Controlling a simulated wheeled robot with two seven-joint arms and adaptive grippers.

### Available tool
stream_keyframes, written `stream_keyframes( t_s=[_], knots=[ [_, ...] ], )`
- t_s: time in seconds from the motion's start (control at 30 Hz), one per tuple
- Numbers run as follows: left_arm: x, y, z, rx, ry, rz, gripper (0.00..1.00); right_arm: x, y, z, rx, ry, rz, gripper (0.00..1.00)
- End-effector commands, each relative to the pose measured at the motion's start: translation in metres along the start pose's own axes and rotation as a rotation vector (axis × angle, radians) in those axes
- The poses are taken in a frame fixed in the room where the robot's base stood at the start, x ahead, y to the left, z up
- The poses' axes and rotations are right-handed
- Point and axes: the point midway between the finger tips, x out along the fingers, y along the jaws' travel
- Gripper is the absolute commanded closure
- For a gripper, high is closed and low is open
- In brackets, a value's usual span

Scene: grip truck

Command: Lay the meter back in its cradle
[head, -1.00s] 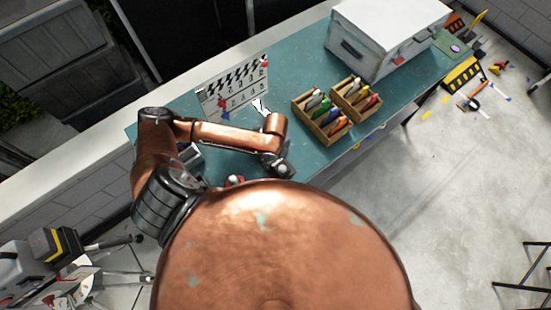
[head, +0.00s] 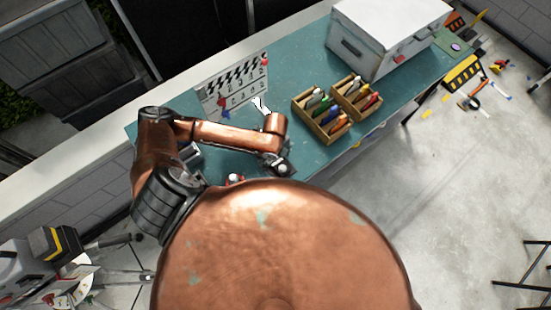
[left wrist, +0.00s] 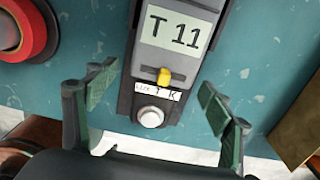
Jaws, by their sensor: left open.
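In the left wrist view a grey meter-like device (left wrist: 178,37) with a pale "T 11" panel, a yellow knob (left wrist: 164,76) and a round white button (left wrist: 150,117) lies on the teal bench. A darker grey body shows around and below its light face. I cannot tell whether that is the cradle or part of the meter. My left gripper (left wrist: 157,80) is open, its green-padded fingers either side of the device's lower end, apart from it. My right gripper is out of view.
A red ring-shaped object (left wrist: 22,30) lies left of the device. Wooden trays of coloured markers (head: 322,118) stand right of my arm, a clapperboard (head: 233,84) behind it. A white case (head: 388,35) fills the bench's far right. Bare teal surface lies between.

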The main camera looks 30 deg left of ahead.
Motion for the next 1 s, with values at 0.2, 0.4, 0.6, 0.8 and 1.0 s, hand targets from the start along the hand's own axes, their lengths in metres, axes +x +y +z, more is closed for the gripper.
stream_keyframes(
  t_s=[0.2, 0.4, 0.6, 0.8, 1.0],
  knots=[
    [-0.033, -0.001, 0.001, 0.002, -0.002, -0.005, 0.25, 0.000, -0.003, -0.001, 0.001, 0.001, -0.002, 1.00],
    [-0.075, -0.002, 0.001, 0.002, -0.002, -0.006, 0.25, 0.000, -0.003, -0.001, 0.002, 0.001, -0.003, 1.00],
    [-0.106, -0.001, 0.001, 0.000, -0.002, -0.004, 0.25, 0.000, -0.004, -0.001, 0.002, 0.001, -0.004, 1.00],
    [-0.118, 0.000, 0.000, 0.001, 0.000, -0.003, 0.25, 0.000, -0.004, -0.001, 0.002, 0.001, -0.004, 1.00],
    [-0.119, 0.000, 0.000, 0.001, 0.000, -0.002, 0.25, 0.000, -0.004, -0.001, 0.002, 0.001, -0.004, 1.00]
  ],
)
